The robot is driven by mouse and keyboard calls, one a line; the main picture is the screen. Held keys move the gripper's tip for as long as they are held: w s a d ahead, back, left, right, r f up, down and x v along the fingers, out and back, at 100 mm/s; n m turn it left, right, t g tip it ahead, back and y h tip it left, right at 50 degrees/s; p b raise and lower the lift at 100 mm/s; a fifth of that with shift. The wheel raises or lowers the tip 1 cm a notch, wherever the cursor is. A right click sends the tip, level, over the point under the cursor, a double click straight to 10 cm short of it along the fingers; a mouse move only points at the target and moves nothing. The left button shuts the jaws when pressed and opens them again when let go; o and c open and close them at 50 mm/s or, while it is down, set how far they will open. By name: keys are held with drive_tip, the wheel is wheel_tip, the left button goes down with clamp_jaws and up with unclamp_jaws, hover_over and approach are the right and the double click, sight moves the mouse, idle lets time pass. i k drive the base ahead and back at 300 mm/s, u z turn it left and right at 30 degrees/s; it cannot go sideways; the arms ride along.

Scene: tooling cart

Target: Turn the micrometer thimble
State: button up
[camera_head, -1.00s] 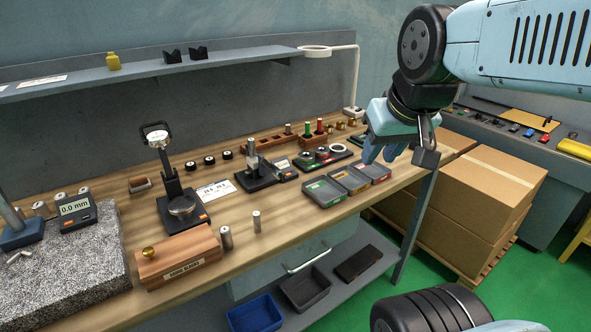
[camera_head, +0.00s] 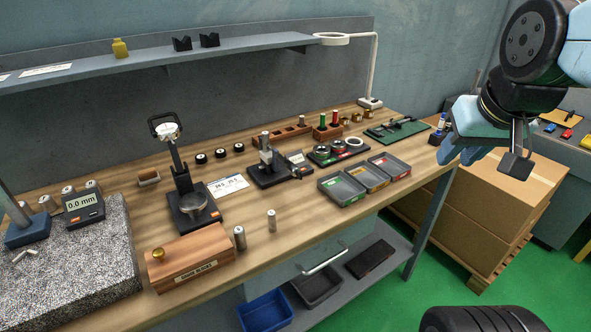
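My gripper (camera_head: 460,157) hangs in the air at the right, in front of the bench's right end. No thimble can be clearly made out. A green mat (camera_head: 410,134) at the back right of the bench carries a dark, slender tool (camera_head: 392,127), possibly the micrometer; it is too small to tell. A black-based gauge stand (camera_head: 268,176) with a metal post stands mid-bench, beside a small display unit (camera_head: 298,161). My gripper touches none of these.
Open trays (camera_head: 341,188) lie along the front right edge of the wooden bench (camera_head: 300,225). A wooden gauge block box (camera_head: 192,262), granite plate (camera_head: 100,262) and dial stand (camera_head: 188,200) stand left. A lamp (camera_head: 372,70) rises behind. Cardboard boxes (camera_head: 455,215) stand below my gripper.

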sight(291, 167)
drive_tip(key=u, duration=0.15)
drive_tip(key=k, duration=0.85)
drive_tip(key=u, duration=0.45)
